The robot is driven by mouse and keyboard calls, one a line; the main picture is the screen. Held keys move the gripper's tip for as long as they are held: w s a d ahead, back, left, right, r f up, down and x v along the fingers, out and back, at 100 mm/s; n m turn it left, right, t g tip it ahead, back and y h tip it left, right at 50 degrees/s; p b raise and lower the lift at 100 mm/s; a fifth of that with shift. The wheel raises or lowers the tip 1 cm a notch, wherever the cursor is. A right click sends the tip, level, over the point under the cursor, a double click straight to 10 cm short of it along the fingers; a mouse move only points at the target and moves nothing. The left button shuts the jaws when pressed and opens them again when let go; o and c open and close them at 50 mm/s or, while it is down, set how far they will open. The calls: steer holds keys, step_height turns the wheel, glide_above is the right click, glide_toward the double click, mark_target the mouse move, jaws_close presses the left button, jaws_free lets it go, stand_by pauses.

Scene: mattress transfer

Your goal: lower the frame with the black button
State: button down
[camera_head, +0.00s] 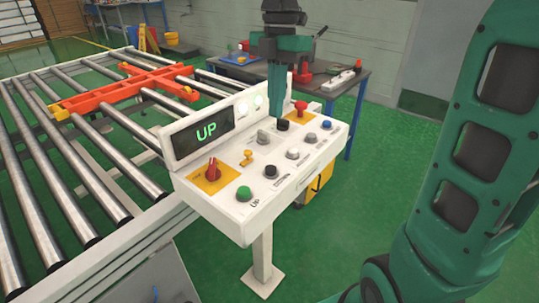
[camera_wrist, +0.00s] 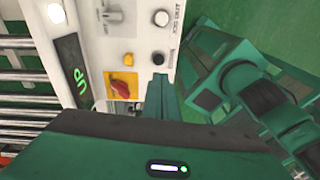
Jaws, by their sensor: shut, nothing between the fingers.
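The black button (camera_head: 270,171) is on the sloped white control panel (camera_head: 230,208), between a green button marked UP and a grey one. It also shows in the wrist view (camera_wrist: 158,59), just beyond my fingertips. My gripper (camera_head: 278,118) points down over the panel, fingers shut and empty. In the head view its tips overlap a dark knob (camera_head: 282,125) in the back row; in the wrist view my gripper (camera_wrist: 160,78) lines up near the black button. The tips look raised off the panel; the gap is hard to judge. The orange frame (camera_head: 125,87) lies across the roller conveyor. The display (camera_head: 205,134) reads UP.
A red rotary switch (camera_head: 211,170) on a yellow plate, a yellow knob (camera_head: 247,157), a red knob (camera_head: 299,108) and a blue button (camera_head: 326,125) share the panel. A table (camera_head: 345,88) with small items stands behind.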

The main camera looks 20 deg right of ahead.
mark_target(271, 167)
steer(key=shift+w+a+r+n, duration=0.15)
steer(key=shift+w+a+n, duration=0.1)
steer(key=shift+n, duration=0.15)
steer(key=f, duration=0.4)
steer(key=s+f, duration=0.1)
steer(key=f, duration=0.4)
steer(key=a+f, duration=0.1)
steer(key=f, duration=0.4)
steer(key=shift+s, duration=0.35)
steer(key=shift+f, duration=0.95)
steer(key=shift+r, duration=0.1)
step_height(271, 167, up, 14)
steer(key=w+d, duration=0.1)
steer(key=shift+w, duration=0.4)
